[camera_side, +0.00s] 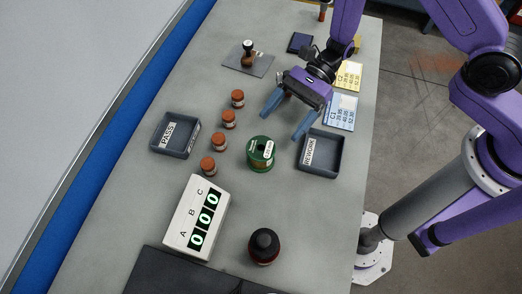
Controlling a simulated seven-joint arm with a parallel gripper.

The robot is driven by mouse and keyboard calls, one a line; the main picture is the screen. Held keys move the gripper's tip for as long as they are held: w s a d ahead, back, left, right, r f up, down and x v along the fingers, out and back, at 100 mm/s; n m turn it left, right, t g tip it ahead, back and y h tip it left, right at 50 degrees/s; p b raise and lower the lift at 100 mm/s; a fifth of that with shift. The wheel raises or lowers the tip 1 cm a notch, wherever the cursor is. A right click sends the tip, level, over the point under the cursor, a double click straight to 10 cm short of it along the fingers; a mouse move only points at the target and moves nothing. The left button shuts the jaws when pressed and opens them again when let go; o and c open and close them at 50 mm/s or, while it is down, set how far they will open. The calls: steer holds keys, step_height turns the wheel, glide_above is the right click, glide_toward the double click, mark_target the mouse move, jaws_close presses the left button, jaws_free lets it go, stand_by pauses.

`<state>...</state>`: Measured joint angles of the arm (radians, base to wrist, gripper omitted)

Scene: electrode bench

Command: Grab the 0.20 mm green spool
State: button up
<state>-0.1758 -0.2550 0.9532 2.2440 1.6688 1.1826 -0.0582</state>
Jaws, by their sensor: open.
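The green spool (261,153) stands upright on the grey bench, near the middle of the side view. It has a white label on top, too small to read here. My gripper (284,123) is open and empty. Its two blue fingers point down toward the front of the bench. It hangs above and behind the spool, apart from it, with the right finger close to the REWORK tray.
The REWORK tray (341,157) is right of the spool, the PASS tray (157,140) far left. Several orange-capped bottles (229,119) stand in a row left of the spool. Cards (341,112) lie at right.

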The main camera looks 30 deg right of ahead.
mark_target(261, 154)
steer(key=x, duration=0.4)
steer(key=shift+r, duration=0.1)
steer(key=shift+s+r+x, duration=0.1)
steer(key=shift+s+x, duration=0.1)
steer(key=shift+x, duration=1.1)
steer(key=shift+s+r+x, duration=0.15)
steer(key=shift+s+x, duration=0.05)
steer(key=shift+x, duration=1.1)
steer(key=shift+d, duration=0.1)
jaws_close()
